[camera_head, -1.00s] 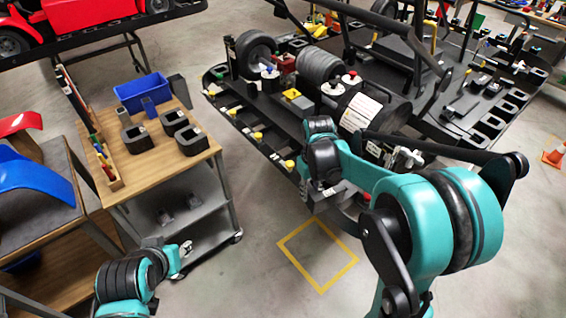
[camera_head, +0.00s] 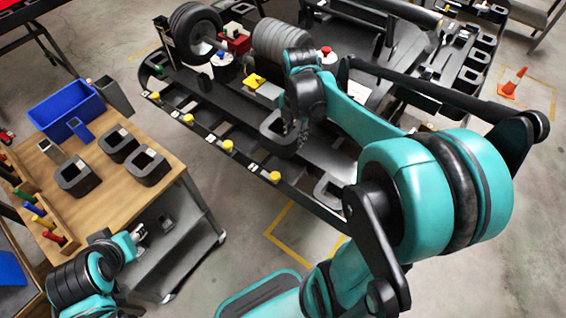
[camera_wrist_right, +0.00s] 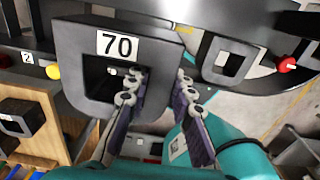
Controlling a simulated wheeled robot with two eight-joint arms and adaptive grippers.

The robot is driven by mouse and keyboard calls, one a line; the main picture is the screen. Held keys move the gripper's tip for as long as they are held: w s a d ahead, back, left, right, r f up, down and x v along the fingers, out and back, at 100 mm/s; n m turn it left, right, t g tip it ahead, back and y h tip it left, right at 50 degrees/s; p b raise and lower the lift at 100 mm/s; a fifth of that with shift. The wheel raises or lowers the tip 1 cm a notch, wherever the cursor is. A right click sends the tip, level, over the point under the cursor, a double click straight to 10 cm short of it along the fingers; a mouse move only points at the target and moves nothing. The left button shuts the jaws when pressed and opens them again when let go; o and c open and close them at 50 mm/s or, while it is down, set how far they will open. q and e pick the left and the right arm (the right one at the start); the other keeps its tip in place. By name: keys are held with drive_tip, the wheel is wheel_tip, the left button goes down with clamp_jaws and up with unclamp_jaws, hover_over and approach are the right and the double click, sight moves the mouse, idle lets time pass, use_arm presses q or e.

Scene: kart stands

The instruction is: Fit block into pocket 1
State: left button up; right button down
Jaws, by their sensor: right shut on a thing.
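My right gripper (camera_wrist_right: 158,88) is shut on the side wall of a dark hollow block (camera_wrist_right: 85,72) labelled 70. In the head view, the right gripper (camera_head: 301,132) and this block (camera_head: 270,126) are over the near edge of the black kart stand (camera_head: 195,100). I cannot tell whether the block touches the stand. A label 2 beside a yellow knob (camera_wrist_right: 53,72) shows left of the block in the wrist view. I cannot make out pocket 1's label. My left gripper (camera_head: 138,236) is low beside the wooden cart; its finger state is unclear.
Three dark hollow blocks, one at the front right (camera_head: 148,166), stand on the wooden cart top (camera_head: 110,205). A blue bin (camera_head: 62,105) is behind them. Tyres (camera_head: 195,32) and a drum occupy the stand's back. Open floor lies between cart and stand.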

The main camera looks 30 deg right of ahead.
wheel_tip(320, 180, down, 17)
drive_tip(key=b, duration=0.6)
drive_tip(key=shift+r, duration=0.3)
drive_tip(key=shift+f, duration=0.2)
drive_tip(key=c, duration=1.3)
unclamp_jaws()
drive_tip(key=shift+r, duration=0.15)
